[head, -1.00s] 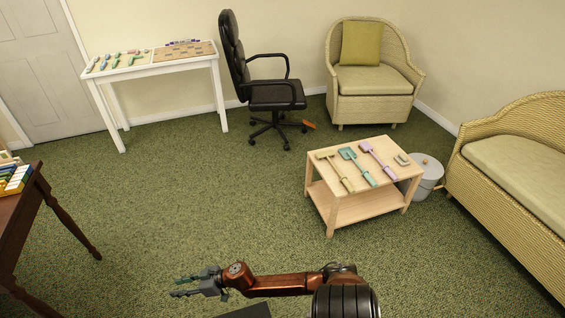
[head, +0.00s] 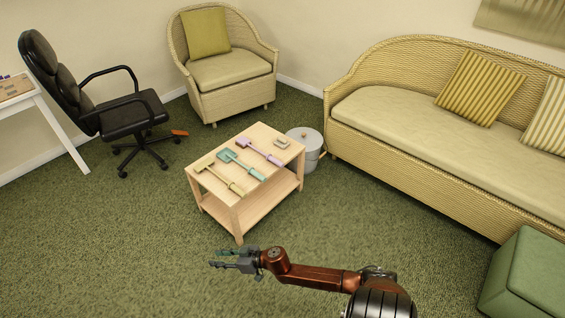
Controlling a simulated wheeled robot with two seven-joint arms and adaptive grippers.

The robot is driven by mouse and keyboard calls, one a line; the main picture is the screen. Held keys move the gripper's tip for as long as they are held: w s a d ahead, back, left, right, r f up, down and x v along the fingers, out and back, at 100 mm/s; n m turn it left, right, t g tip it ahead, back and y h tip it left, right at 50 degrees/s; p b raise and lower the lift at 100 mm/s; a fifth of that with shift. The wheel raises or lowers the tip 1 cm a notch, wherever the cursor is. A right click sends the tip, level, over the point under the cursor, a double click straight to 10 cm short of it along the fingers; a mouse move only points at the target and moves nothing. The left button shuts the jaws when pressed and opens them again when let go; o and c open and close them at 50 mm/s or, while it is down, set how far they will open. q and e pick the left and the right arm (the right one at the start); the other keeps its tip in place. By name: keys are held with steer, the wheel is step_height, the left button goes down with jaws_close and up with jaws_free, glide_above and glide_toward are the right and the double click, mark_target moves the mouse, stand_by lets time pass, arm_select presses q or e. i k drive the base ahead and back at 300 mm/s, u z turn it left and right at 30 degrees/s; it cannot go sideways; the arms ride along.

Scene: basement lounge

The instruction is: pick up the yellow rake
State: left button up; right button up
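The yellow rake (head: 220,178) lies flat on the top of a low light-wood table (head: 262,138), at its left end. A teal shovel (head: 242,164) and a purple shovel-like tool (head: 260,152) lie beside it, roughly parallel. My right gripper (head: 222,258) is in front of the table, toward the bottom of the view, apart from the rake. Its two fingers point left and stand apart with nothing between them. My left gripper is not in view.
A small beige item (head: 283,143) lies at the table's right end. A grey lidded bin (head: 306,146) stands behind it. A wicker armchair (head: 228,72), office chair (head: 128,108), wicker sofa (head: 400,130) and green ottoman (head: 528,275) surround open green carpet (head: 110,235).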

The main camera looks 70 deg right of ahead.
mark_target(200, 167)
steer(key=z, duration=0.8)
steer(key=i, duration=1)
